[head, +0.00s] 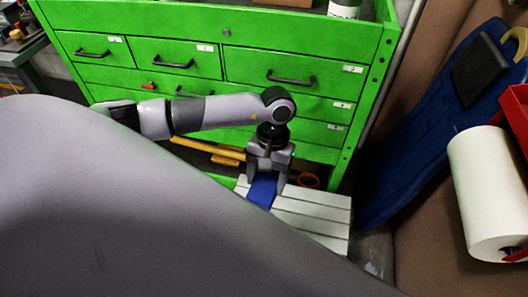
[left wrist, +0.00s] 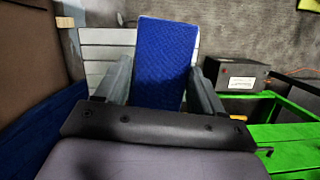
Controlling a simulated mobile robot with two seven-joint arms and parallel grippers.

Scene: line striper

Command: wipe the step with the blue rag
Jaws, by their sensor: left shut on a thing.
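The blue rag (head: 262,189) is between the fingers of my left gripper (head: 266,183), which is shut on it. In the left wrist view the rag (left wrist: 165,62) stands out as a flat blue block between the two fingers (left wrist: 160,85). The step (head: 312,212) is a pale slatted board low on the floor in front of the green cabinet. The rag is over the step's left end; I cannot tell whether it touches the slats. The step also shows behind the rag in the left wrist view (left wrist: 104,52). My right gripper is in neither view.
A green drawer cabinet (head: 215,62) stands behind the step. A blue padded board (head: 425,140) leans at the right, near a white paper roll (head: 487,190) in a red holder. A dark box (left wrist: 236,75) sits beside the step in the left wrist view. My grey body covers the lower left.

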